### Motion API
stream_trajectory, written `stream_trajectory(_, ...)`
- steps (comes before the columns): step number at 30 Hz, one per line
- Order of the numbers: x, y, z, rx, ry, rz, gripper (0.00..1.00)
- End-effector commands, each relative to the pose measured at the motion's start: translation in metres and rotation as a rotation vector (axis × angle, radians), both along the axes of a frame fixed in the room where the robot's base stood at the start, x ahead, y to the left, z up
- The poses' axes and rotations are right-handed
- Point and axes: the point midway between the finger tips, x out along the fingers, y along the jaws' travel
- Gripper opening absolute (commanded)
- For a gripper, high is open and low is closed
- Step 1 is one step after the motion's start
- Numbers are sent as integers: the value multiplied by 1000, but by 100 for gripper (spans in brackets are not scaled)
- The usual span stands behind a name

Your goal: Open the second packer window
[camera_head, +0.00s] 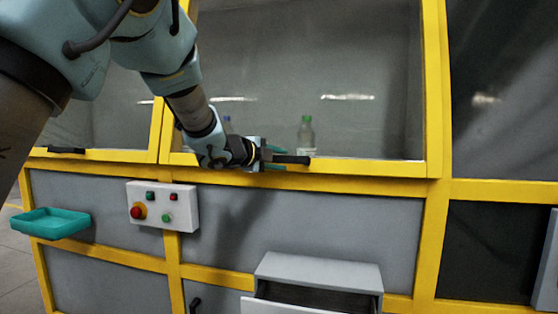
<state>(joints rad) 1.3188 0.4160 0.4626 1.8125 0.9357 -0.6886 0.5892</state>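The second packer window (300,75) is a large clear pane in a yellow frame, in the middle of the head view. Its bottom rail lies against the yellow frame below, so it looks closed. A black bar handle (293,160) sits on the bottom rail. My gripper (272,158) is at the left part of this handle, with teal fingertips showing just above and below it. The gripper's body hides the handle's left end. I cannot tell whether the fingers press on the handle or stand apart around it.
Another window with a black handle (67,150) is at left. Below are a teal tray (50,222), a control box (182,205) with a red emergency button, and a grey drawer unit (320,270) jutting out. A green-capped bottle (306,135) stands behind the glass.

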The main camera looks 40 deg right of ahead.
Motion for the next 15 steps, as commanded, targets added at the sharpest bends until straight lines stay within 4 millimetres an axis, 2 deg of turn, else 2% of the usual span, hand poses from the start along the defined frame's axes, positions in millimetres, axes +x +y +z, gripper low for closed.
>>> stream_trajectory(1,0,0,0,0,0,0,33)
stream_trajectory(10,0,0,0,0,0,0,0)
stream_trajectory(15,0,0,0,0,0,0,0)
